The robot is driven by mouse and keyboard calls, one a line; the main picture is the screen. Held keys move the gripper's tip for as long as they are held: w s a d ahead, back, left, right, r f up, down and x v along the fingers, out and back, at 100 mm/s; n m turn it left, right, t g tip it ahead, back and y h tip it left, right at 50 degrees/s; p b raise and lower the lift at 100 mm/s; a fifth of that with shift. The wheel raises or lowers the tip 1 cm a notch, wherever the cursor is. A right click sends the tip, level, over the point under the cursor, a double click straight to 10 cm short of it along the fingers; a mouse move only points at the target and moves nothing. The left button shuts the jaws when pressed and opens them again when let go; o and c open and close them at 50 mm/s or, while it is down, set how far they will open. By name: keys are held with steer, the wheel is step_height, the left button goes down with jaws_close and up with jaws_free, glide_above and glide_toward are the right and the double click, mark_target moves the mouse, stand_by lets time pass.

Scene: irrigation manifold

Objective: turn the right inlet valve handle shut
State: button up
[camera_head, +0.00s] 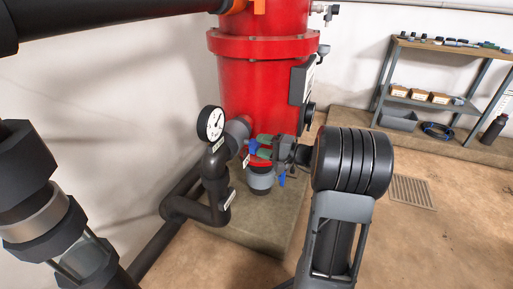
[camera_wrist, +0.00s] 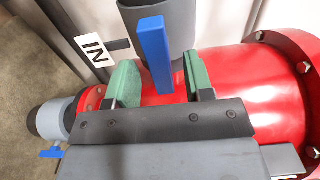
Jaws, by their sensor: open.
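A blue valve handle (camera_wrist: 155,55) stands between the two green finger pads of my gripper (camera_wrist: 161,80) in the wrist view. Its bar lines up roughly with the dark pipe (camera_wrist: 143,14) behind it. The jaws are open, with a visible gap on both sides of the handle. A white "IN" label (camera_wrist: 95,48) is beside it. In the head view my gripper (camera_head: 262,146) is at the low front of the red tank, by the blue handle (camera_head: 252,146). The handle's pivot is hidden.
The red tank (camera_head: 262,90) stands on a concrete plinth (camera_head: 250,228). A pressure gauge (camera_head: 210,123) and dark pipes (camera_head: 214,185) are close on the left. Another small blue handle (camera_head: 281,180) hangs below my gripper. A shelf (camera_head: 440,50) is at the back right; the right floor is mostly clear.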

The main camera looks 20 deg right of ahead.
steer(key=shift+x, duration=1.2)
steer(key=shift+c, duration=0.5)
jaws_close()
